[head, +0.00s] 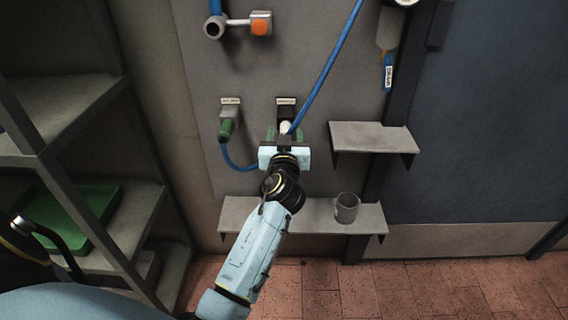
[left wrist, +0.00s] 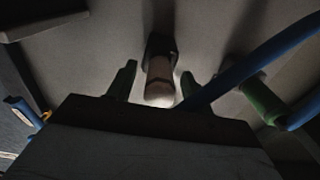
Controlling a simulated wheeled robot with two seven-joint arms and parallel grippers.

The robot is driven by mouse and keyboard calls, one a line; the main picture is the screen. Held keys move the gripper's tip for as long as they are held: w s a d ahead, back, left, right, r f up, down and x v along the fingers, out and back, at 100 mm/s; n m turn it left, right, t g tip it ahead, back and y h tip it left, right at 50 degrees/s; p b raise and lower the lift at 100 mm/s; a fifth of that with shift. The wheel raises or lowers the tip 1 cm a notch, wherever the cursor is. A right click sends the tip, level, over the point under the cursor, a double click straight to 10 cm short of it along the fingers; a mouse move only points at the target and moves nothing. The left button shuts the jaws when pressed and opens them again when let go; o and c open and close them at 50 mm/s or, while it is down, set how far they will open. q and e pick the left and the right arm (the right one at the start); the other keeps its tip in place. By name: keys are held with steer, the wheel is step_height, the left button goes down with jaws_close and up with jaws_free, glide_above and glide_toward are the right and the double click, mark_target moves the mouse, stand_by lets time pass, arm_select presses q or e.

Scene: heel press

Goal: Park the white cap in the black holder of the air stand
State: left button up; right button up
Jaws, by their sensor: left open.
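The black holder (head: 286,108) sits on the grey panel under a small label. The white cap (head: 286,127) is at the holder's lower end; in the left wrist view the cap (left wrist: 160,82) points toward the camera, its far end at the dark holder (left wrist: 158,46). How deep it sits in the holder cannot be told. My left gripper (head: 284,134) is open just below the holder. Its green fingers (left wrist: 155,84) stand on either side of the cap, with visible gaps. My right gripper is not in view.
Left of the holder, a labelled grey holder (head: 230,108) carries a green connector (head: 226,130) with a blue hose. Another blue hose (head: 330,62) runs close by my gripper. A shelf (head: 370,137) juts out at right; a lower shelf (head: 240,216) bears a grey cup (head: 347,207).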

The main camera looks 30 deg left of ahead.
arm_select(q)
steer(key=v, duration=1.1)
steer(key=shift+s+d, duration=0.25)
steer(key=shift+s, duration=0.1)
